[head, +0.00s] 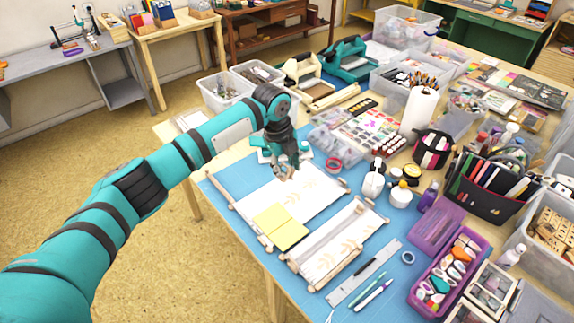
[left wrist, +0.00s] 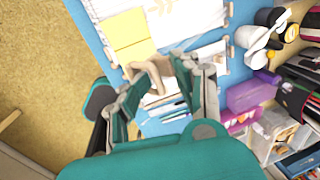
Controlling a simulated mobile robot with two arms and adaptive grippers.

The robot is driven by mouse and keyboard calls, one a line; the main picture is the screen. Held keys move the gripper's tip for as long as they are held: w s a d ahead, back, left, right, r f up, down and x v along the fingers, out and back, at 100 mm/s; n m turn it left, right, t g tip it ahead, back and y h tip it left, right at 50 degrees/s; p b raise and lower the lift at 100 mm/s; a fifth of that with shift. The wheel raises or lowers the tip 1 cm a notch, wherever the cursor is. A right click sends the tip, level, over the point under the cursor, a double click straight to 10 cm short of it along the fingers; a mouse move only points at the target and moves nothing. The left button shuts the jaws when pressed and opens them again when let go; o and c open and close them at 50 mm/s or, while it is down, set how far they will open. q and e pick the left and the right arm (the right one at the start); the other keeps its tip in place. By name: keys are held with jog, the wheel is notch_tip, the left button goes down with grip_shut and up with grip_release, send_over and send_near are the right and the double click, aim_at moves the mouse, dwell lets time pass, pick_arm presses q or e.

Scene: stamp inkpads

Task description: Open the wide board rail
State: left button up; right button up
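The wide board (head: 318,190) lies flat on the blue mat, white with faint printing, with pale wooden rails along its short ends. A yellow pad (head: 281,227) lies over its near-left part; the pad also shows in the left wrist view (left wrist: 130,36). A narrower railed board (head: 338,245) lies beside it, nearer to me. My left gripper (head: 287,173) is over the wide board's far edge, pointing down, and hides part of it. My right gripper is not in view.
A metal ruler (head: 364,272) and pens lie at the mat's near side. Purple trays (head: 437,226), a white bottle (head: 373,181) and a black pen holder (head: 487,187) crowd the right. Clear bins and a paper roll (head: 419,110) stand farther back.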

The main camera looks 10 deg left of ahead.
pick_arm(q)
notch_tip(320, 180, up, 12)
jog(key=s+a, duration=0.1)
jog(key=s, duration=0.1)
jog(key=shift+a+f, duration=0.15)
jog(key=shift+a, duration=0.1)
jog(key=shift+f, duration=0.1)
